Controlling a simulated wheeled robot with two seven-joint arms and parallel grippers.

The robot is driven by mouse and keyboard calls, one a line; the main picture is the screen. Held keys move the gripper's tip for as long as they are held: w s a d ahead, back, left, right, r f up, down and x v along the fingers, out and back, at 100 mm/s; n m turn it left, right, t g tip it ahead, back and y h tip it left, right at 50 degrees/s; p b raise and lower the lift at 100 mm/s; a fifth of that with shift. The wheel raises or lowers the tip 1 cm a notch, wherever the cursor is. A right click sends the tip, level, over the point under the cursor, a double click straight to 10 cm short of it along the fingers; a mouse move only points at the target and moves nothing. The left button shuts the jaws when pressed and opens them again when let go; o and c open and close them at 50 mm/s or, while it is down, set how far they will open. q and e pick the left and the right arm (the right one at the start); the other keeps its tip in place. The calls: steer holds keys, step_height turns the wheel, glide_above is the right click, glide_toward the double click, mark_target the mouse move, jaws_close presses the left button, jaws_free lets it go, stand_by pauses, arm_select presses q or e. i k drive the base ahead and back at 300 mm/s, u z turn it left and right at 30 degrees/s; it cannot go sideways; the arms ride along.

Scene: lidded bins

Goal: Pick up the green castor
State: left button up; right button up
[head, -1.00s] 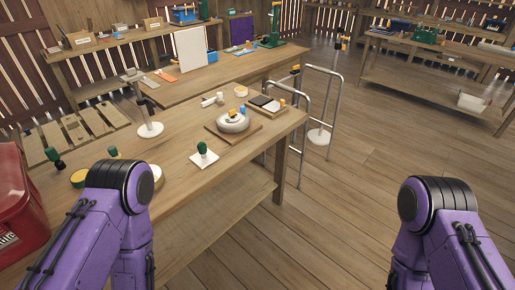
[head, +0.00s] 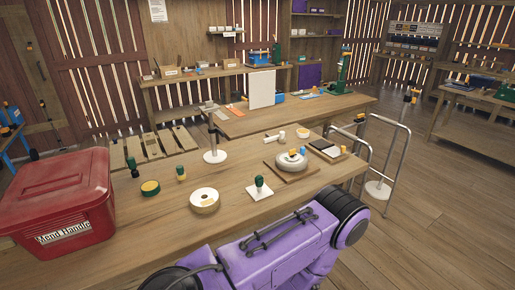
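A small item with a dark green top on a square white plate (head: 259,188) stands upright near the front edge of the wooden table (head: 232,222). It looks most like the green castor, but it is too small to be sure. My purple arm links fill the bottom of the head view, in front of the table. Neither gripper shows.
A red bin (head: 60,195) with its lid shut stands at the table's left end. A cream roll (head: 204,200), a white-based stand (head: 215,156) and a round grey piece on a board (head: 291,161) share the table. A metal-railed frame (head: 400,150) stands at right; floor beyond is open.

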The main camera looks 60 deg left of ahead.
mark_target(259, 179)
steer(key=k, duration=0.8)
steer(key=u, duration=1.25)
steer(key=i, duration=0.3)
steer(key=u, duration=0.05)
